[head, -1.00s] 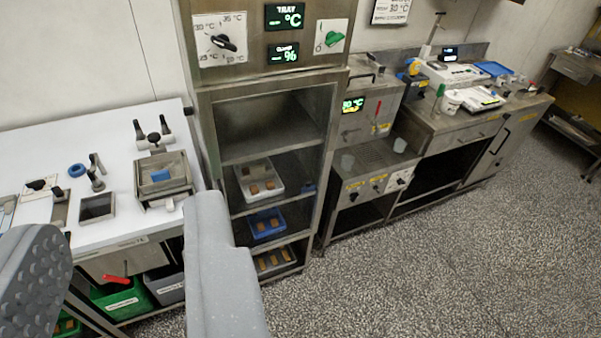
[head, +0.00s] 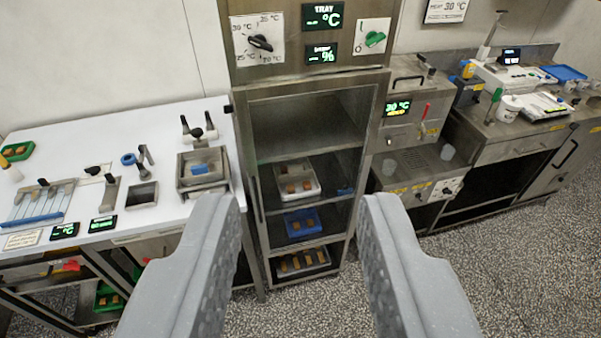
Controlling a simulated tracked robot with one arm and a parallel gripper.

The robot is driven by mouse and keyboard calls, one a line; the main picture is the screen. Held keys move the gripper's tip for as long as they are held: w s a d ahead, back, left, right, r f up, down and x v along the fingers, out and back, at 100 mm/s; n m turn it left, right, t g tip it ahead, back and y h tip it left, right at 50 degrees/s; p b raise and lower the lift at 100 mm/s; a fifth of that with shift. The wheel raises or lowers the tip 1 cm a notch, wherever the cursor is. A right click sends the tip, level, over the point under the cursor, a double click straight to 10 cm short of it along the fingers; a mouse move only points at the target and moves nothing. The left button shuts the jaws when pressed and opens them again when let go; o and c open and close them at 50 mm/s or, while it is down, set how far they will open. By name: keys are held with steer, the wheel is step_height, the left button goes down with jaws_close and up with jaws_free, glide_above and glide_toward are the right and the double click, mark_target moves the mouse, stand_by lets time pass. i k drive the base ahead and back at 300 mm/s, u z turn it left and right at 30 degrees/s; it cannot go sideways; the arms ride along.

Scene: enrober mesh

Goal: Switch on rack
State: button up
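The rack (head: 245,135) is a tall steel cabinet ahead of me with an open front. Its top panel carries a black temperature dial (head: 260,42) on a white plate, two lit green displays (head: 322,17) reading °C and %, and a green rotary switch (head: 375,39) marked I and O on a white plate at the right. The switch handle is tilted; I cannot tell for sure which mark it points to. My gripper (head: 300,205) is open and empty, in front of and below the panel, apart from the rack.
Trays with brown pieces (head: 297,181) stand on the rack's shelves. A white worktable (head: 75,145) with tools is at the left. A steel machine (head: 408,125) and a counter (head: 500,140) stand at the right. The speckled floor at lower right is clear.

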mark_target(373, 39)
steer(key=z, duration=1.1)
steer(key=i, duration=0.95)
steer(key=u, duration=1)
